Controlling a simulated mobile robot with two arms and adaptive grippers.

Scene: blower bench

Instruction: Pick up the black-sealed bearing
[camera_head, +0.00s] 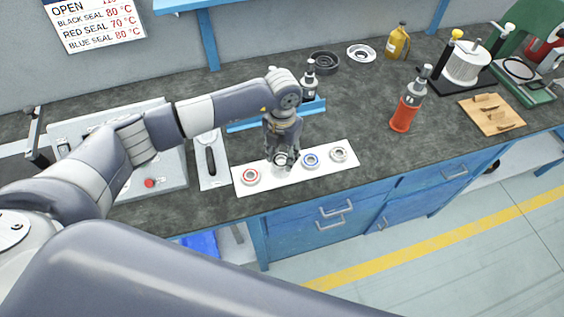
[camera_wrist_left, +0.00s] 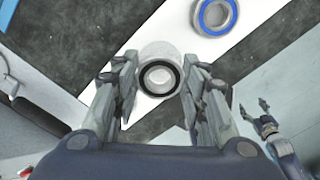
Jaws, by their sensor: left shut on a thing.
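My left gripper (camera_head: 283,158) points down over the white strip (camera_head: 243,187). It is shut on the black-sealed bearing (camera_head: 280,160), which sits between the red-sealed bearing (camera_head: 251,176) and the blue-sealed bearing (camera_head: 311,160). In the left wrist view the black-sealed bearing (camera_wrist_left: 146,87) shows its dark ring and pale centre between the two fingers. I cannot tell whether it touches the strip. The blue-sealed bearing also shows in the left wrist view (camera_wrist_left: 228,28). My right gripper (camera_wrist_left: 254,110) shows small at the right there, its fingers apart and empty.
Another bearing (camera_head: 339,154) lies at the strip's right end. A black-handled tool (camera_head: 211,161) lies left of the strip, beside a grey plate with a red button (camera_head: 150,183). A red bottle (camera_head: 404,116) stands right, with clear bench between.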

